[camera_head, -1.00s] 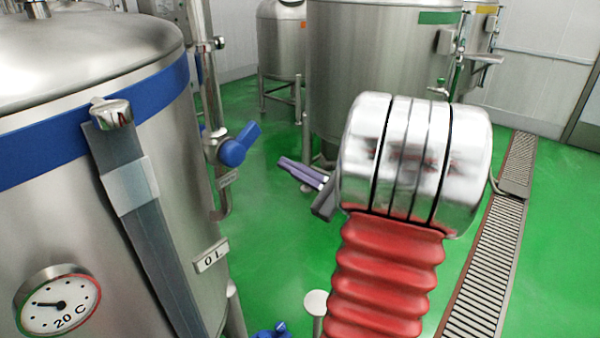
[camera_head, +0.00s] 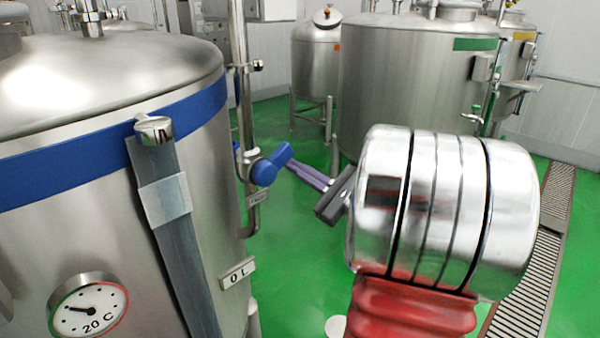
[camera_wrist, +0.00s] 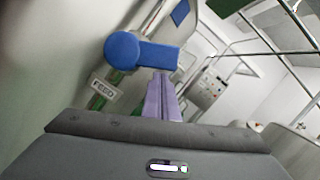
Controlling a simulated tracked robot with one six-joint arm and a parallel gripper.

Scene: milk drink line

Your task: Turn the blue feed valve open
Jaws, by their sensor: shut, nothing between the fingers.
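The blue feed valve handle (camera_head: 272,165) sits on a vertical steel pipe at the right side of the blue-banded tank (camera_head: 100,150). In the head view its lever points up and to the right. It also shows in the wrist view (camera_wrist: 140,51), with a FEED label (camera_wrist: 103,87) below it. My gripper (camera_head: 290,165) has purple fingers that are shut and empty. In the head view the fingertips appear beside the lever's right end. In the wrist view the fingers (camera_wrist: 160,78) end just below the lever's right part. I cannot tell whether they touch it.
The blue-banded tank carries a sight tube (camera_head: 172,215), a dial gauge (camera_head: 88,305) and a label plate (camera_head: 238,273). A green-labelled tank (camera_head: 400,85) and a smaller tank (camera_head: 316,65) stand behind. Green floor (camera_head: 290,270) is open between them. A floor drain grate (camera_head: 525,290) runs at right.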

